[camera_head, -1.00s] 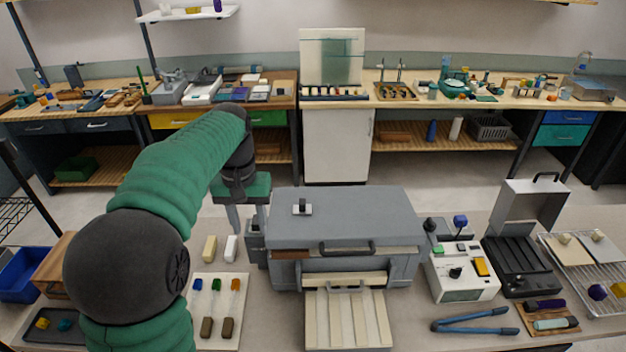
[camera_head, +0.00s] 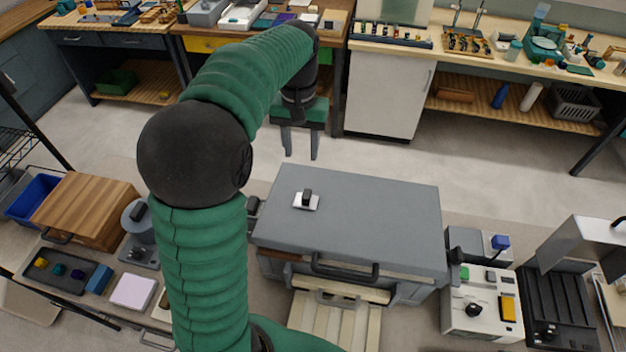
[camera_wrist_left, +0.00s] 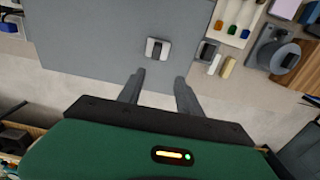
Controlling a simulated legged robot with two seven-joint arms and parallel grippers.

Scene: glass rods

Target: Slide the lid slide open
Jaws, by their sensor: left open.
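A grey box-shaped device with a flat grey lid (camera_head: 375,222) stands on the near table. A small white slide with a black knob (camera_head: 306,200) sits on the lid's top, toward its left side. The slide also shows in the left wrist view (camera_wrist_left: 157,49), just beyond my fingertips. My left gripper (camera_head: 301,156) is open and empty, behind the lid's far left corner in the head view. In the left wrist view its two fingers (camera_wrist_left: 158,85) are apart, with the slide ahead of the gap and not between them. My right gripper is not in view.
A dark bar handle (camera_head: 345,268) is on the device's front, above a pale slatted tray (camera_head: 335,322). A white control box (camera_head: 483,303) stands to the right. A wooden box (camera_head: 88,210) and small items stand left.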

